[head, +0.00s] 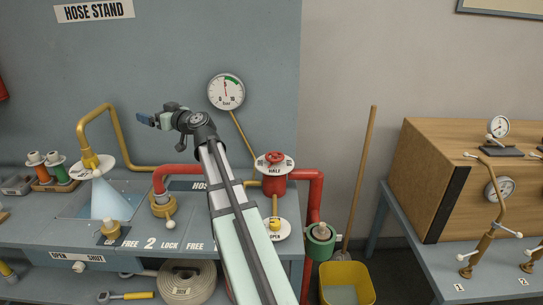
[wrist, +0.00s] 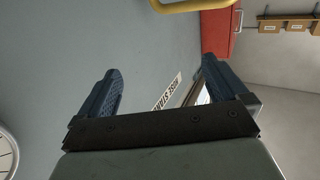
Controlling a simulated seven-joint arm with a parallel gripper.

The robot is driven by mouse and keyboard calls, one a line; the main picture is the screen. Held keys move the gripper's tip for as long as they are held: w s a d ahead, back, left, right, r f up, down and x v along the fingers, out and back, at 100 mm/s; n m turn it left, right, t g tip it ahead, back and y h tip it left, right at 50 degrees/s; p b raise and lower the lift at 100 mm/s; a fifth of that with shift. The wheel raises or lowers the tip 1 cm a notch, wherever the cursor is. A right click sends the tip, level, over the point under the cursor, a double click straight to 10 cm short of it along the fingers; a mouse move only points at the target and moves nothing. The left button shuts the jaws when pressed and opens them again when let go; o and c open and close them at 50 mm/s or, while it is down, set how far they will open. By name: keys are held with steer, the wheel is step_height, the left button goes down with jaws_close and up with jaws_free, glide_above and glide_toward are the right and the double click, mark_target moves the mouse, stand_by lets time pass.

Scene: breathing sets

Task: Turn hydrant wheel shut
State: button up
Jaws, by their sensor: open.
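The hydrant wheel (head: 275,157) is a small red handwheel on top of the red hydrant (head: 273,186), right of my arm on the bench. A round white plate under it shows the word HALF. My gripper (head: 147,119) is up at the left, in front of the blue-grey back panel, well away from the wheel and higher than it. In the wrist view my gripper's two blue fingers (wrist: 160,85) stand wide apart with nothing between them. The wheel is not in the wrist view.
A round gauge (head: 226,92) hangs above the bench. A brass pipe (head: 112,130) with a water spray stands at the left. My arm crosses the bench and hides part of it. A red pipe (head: 316,200), yellow bucket (head: 346,270) and wooden cabinet (head: 430,185) stand rightward.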

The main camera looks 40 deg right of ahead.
steer(key=s+d+r+t+h, duration=0.15)
steer(key=s+d, duration=0.25)
steer(key=d, duration=0.5)
steer(key=s+d+r+h, duration=0.15)
steer(key=s+d, duration=0.25)
steer(key=d, duration=0.5)
steer(key=m+h, duration=0.1)
glide_above(274, 155)
steer(key=w, duration=0.4)
step_height(274, 155, down, 4)
steer(key=s+d+f+y, duration=0.1)
steer(key=s+d+f, duration=0.1)
steer(key=s+f, duration=1.5)
steer(key=shift+g, duration=0.45)
steer(key=w, duration=0.4)
steer(key=w+a, duration=0.1)
steer(key=w, duration=0.8)
steer(key=shift+w+a+r, duration=0.1)
steer(key=shift+a+r, duration=0.05)
steer(key=shift+a, duration=0.25)
steer(key=shift+c, duration=0.4)
steer(key=c, duration=0.9)
